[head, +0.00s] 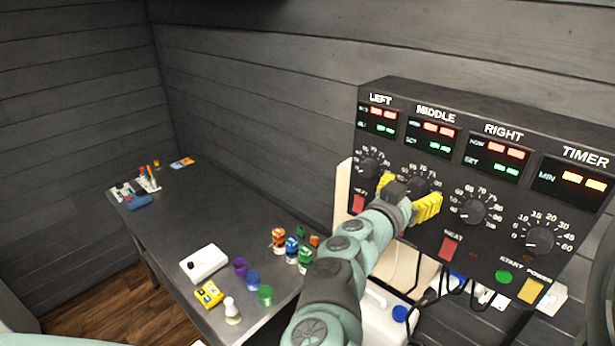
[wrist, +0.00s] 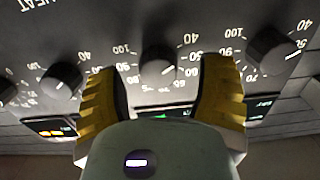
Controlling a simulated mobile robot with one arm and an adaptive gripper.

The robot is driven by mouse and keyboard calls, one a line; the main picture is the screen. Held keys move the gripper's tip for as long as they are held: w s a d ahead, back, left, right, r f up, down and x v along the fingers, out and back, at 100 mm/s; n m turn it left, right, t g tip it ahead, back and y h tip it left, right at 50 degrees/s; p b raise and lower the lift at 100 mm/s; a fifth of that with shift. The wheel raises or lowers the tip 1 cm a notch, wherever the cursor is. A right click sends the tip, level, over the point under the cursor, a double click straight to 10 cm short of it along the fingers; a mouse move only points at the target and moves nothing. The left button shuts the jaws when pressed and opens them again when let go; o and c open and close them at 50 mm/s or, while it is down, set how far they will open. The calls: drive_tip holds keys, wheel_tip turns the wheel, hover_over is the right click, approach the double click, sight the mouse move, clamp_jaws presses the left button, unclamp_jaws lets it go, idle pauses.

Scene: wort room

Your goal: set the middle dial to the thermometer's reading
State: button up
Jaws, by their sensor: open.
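The black control panel (head: 450,105) carries LEFT, MIDDLE and RIGHT dials and a TIMER dial. My gripper (head: 408,194) is at the middle dial, with its yellow fingers spread and partly hiding it in the head view. In the wrist view, which shows the panel upside down, the middle dial (wrist: 158,66) sits between the open fingertips (wrist: 165,85), with a gap on each side. Its white pointer mark is on the lower right of the knob. The middle display (head: 436,134) has red and green digits too small to read. I cannot identify a thermometer or its reading.
The left dial (head: 369,168) and right dial (head: 473,211) flank the middle one closely. A grey table (head: 185,225) at left holds a white box (head: 205,262), a yellow device (head: 209,293), cups and several small bottles. A white jug (head: 385,310) stands below the panel.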

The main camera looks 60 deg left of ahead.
drive_tip(key=shift+w, duration=0.45)
clamp_jaws()
idle(0.5)
